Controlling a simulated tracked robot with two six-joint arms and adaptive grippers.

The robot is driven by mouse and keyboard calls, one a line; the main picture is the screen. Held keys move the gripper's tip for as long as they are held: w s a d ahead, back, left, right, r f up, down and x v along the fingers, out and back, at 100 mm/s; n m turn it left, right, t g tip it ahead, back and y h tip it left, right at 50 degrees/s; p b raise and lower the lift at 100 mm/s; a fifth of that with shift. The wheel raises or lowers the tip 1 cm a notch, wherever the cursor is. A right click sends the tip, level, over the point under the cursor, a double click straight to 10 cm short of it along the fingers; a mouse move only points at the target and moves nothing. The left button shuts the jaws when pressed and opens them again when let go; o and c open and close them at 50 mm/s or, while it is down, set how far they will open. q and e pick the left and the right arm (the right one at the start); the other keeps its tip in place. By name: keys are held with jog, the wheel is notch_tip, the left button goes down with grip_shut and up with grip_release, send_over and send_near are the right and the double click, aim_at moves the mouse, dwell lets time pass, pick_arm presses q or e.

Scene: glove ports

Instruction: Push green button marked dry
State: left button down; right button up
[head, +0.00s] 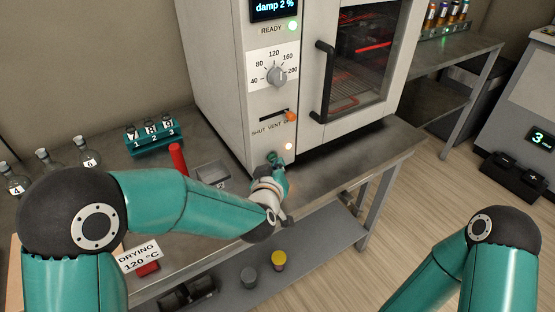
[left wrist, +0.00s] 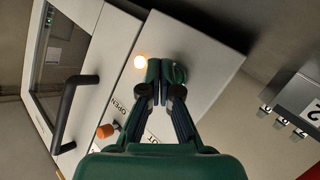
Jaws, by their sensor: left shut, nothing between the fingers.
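My left gripper (head: 274,160) is shut and empty at the lower part of the oven's front panel (head: 262,97), just below and left of a small glowing lamp (head: 288,146). In the left wrist view the closed fingertips (left wrist: 160,72) point at the panel, beside the same lamp (left wrist: 140,61). Whether the tips touch the panel I cannot tell. My right arm shows at the lower right, but its gripper is out of the picture.
An orange-tipped vent lever (head: 290,117) sits above the lamp. The oven door handle (head: 324,82) is to the right. A vial rack (head: 152,138) stands left.

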pick_arm(q)
jog(key=shift+w+a, duration=0.15)
dwell(0.4)
jog(key=shift+s+d, duration=0.4)
jog(key=shift+s, duration=0.15)
jog(key=shift+s+d, duration=0.3)
jog(key=shift+s, duration=0.05)
jog(key=shift+s+d+b, duration=0.25)
jog(key=shift+s+d, duration=0.5)
jog(key=shift+s, duration=0.3)
jog(key=shift+s+d+b, duration=0.25)
jog(key=shift+s+d, duration=0.5)
jog(key=shift+s, duration=0.3)
